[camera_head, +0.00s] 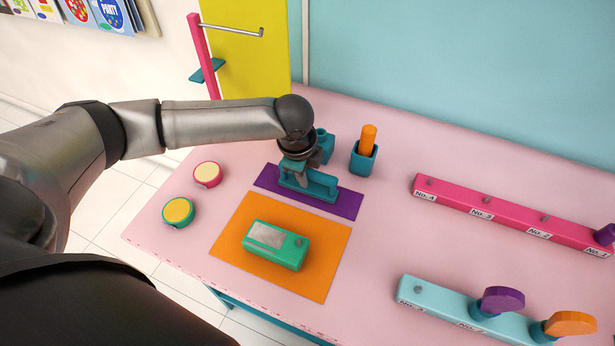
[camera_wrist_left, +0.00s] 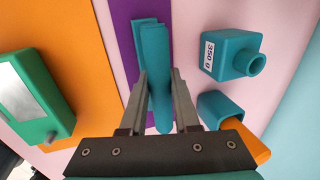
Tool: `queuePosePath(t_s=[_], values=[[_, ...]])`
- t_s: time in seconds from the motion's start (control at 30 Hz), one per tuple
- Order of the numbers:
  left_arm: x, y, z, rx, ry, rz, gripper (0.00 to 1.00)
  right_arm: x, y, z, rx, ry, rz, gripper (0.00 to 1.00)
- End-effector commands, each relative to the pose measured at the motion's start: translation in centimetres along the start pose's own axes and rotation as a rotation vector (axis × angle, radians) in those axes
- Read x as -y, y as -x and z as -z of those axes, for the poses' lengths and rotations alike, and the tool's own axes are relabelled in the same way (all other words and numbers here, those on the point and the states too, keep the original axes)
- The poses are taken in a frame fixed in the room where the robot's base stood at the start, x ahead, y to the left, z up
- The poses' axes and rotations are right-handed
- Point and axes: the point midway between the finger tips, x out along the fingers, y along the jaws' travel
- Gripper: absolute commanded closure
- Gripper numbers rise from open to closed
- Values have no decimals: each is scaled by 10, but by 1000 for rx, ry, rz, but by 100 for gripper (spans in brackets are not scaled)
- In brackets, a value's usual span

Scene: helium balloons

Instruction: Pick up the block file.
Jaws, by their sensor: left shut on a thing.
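The block file, as I take it, is a teal tool (camera_head: 322,186) with a raised bar, on the purple mat (camera_head: 348,207). My left gripper (camera_head: 298,175) reaches down over its left part. In the left wrist view the long teal handle of the block file (camera_wrist_left: 155,45) runs between the two fingers of my left gripper (camera_wrist_left: 160,80), which are shut on it. The purple mat (camera_wrist_left: 122,20) shows beneath it. Whether the file touches the mat is hard to tell. My right gripper is not in view.
A green box (camera_head: 278,246) lies on an orange mat (camera_head: 315,275). A teal 350 g container (camera_wrist_left: 235,55) and a teal cup (camera_head: 363,160) holding an orange stick stand close beside the file. Two round tins (camera_head: 207,174) are left; pink (camera_head: 510,218) and light-blue racks (camera_head: 440,302) are right.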

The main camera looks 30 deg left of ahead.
Motion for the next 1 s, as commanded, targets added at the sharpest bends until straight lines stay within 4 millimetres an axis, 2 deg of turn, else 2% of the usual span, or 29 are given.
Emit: queuePosePath(t_s=[0.17,0.37,0.47,0.8,1.0], values=[[1,4,0,1,0,0,100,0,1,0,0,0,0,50],[8,27,-1,0,1,4,100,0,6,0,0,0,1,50],[15,48,0,-1,1,7,100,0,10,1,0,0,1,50],[40,144,0,-1,1,6,100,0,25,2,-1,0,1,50],[49,179,0,-1,1,4,100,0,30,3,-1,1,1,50]])
